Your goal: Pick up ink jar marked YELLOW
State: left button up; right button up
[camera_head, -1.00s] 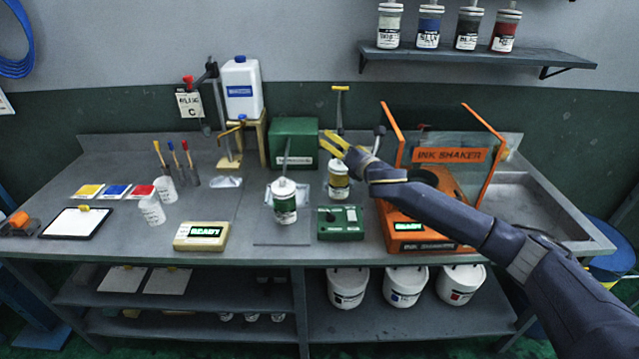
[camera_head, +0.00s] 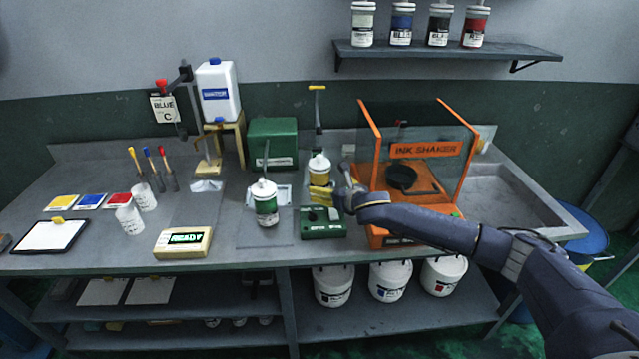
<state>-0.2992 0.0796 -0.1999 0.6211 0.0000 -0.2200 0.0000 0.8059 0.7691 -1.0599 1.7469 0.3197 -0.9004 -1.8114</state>
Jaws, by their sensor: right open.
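The yellow ink jar (camera_head: 319,167) stands on the bench right of centre, with a whitish lid and yellow ink showing in its side. The jar's label and base are mostly hidden. My left gripper is not in view.
A green-ink jar (camera_head: 265,203) stands to the left. A green device (camera_head: 322,229) is just in front of the gripper. The orange ink shaker (camera_head: 425,150) is close on the right. A T-handle (camera_head: 317,105) rises behind the yellow jar. A green box (camera_head: 272,141) is behind left.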

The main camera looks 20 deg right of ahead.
aim_at(320, 181)
jog(key=shift+r+x, duration=0.15)
jog(key=shift+x, duration=2.25)
jog(key=shift+r+x, duration=0.2)
jog(key=shift+x, duration=2.2)
jog(key=shift+w, duration=0.15)
jog(key=c, duration=1.7)
